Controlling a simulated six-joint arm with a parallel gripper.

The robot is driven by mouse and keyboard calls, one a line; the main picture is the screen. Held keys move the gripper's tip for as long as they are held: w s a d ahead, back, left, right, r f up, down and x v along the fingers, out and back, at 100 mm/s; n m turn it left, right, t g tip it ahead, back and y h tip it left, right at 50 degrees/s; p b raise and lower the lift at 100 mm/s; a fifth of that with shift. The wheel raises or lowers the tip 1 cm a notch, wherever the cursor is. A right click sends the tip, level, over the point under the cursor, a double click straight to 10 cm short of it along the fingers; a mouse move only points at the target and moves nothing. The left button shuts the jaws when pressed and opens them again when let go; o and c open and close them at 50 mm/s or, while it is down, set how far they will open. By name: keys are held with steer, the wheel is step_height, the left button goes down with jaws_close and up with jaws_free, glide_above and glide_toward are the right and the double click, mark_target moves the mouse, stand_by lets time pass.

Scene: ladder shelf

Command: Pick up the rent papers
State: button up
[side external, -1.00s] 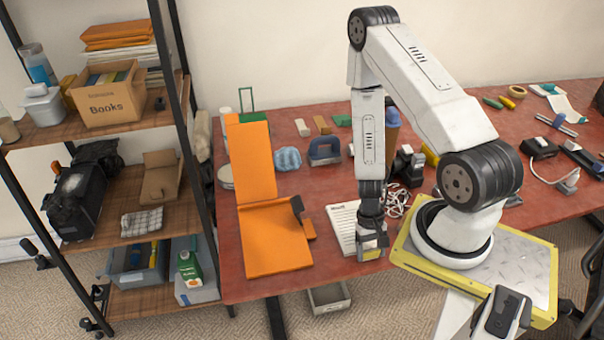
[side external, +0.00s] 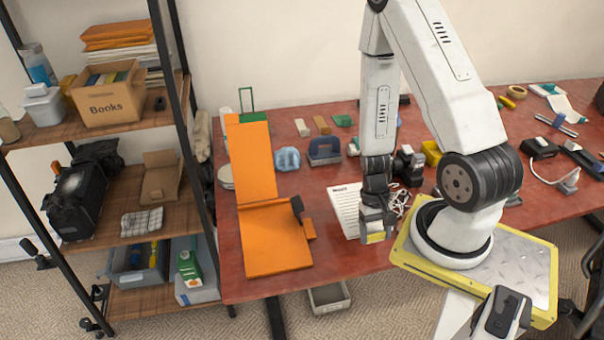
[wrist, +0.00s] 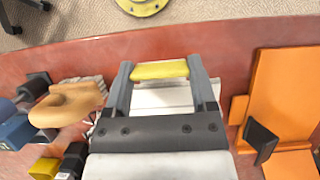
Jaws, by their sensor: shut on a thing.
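The rent papers (side external: 346,205) are a white sheet or thin stack with a dark heading and printed lines, just left of my gripper in the side view. My gripper (side external: 377,236) points down with its fingers spread around a yellow piece at the papers' near right end. In the wrist view, the yellow piece (wrist: 160,70) spans between the fingertips, with the white papers (wrist: 160,97) below it. My gripper is shut on the papers by this piece. They appear raised a little off the red table; the exact gap is unclear. My gripper hides part of them.
A large orange folder-like panel (side external: 272,235) lies left of the papers. A blue-grey hole punch (side external: 324,151) stands behind. White cable (side external: 401,202) and dark items crowd the right. The red table's (side external: 340,262) front edge is close; a ladder shelf (side external: 110,312) stands left.

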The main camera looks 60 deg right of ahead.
steer(key=shift+r, duration=1.25)
